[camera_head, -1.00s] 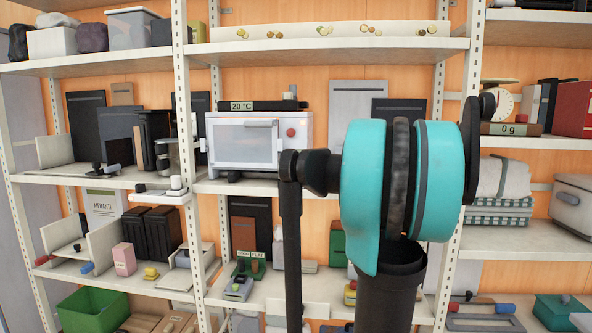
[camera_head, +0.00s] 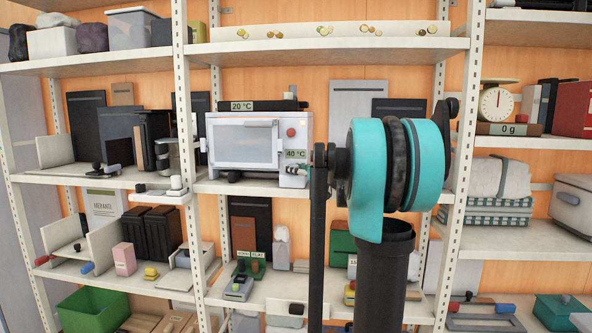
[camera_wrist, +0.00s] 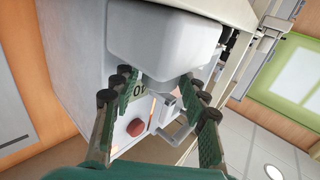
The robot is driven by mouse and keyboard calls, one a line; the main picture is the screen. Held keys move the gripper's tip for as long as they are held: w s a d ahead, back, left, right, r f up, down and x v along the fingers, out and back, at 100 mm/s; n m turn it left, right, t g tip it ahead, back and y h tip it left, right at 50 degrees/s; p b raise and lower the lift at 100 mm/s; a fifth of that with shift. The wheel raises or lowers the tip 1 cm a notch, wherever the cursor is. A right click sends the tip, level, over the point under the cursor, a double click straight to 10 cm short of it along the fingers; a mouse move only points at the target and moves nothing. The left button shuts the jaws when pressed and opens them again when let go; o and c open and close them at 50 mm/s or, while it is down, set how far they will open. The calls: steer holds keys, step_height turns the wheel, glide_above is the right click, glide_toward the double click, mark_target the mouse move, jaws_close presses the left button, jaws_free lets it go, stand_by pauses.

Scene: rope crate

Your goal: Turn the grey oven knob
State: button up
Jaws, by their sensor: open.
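The white oven (camera_head: 222,160) stands on the middle shelf, with a red knob (camera_head: 291,132) and a 40 °C label (camera_head: 295,154) on its right side. In the wrist view the oven's white front (camera_wrist: 75,45) shows tilted, with the red knob (camera_wrist: 136,127) low and the label (camera_wrist: 138,90) beside the fingers. My gripper (camera_wrist: 158,92) is open, its green fingers spread on both sides of a short grey knob-like part (camera_wrist: 160,88). I cannot tell whether they touch it. In the head view, my arm largely hides the gripper.
A pale rounded block (camera_wrist: 165,40) fills the wrist view's upper middle, close to the fingertips. A grey bar handle (camera_wrist: 178,132) lies near the right finger. A 20 °C display (camera_head: 243,106) sits on top of the oven. Shelf uprights (camera_head: 185,120) stand to the left.

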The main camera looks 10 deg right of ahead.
steer(key=shift+c, duration=0.2)
steer(key=c, duration=0.8)
steer(key=shift+c, duration=0.2)
steer(key=shift+s+a+h, duration=0.1)
steer(key=shift+h, duration=0.2)
steer(key=m+h, duration=0.1)
steer(key=m+t+h, duration=0.1)
steer(key=h, duration=0.1)
steer(key=m+h, duration=0.1)
steer(key=shift+a+t, duration=0.25)
steer(key=shift+t, duration=0.15)
steer(key=shift+m+h, duration=1.4)
steer(key=shift+h, duration=0.7)
steer(key=o, duration=0.9)
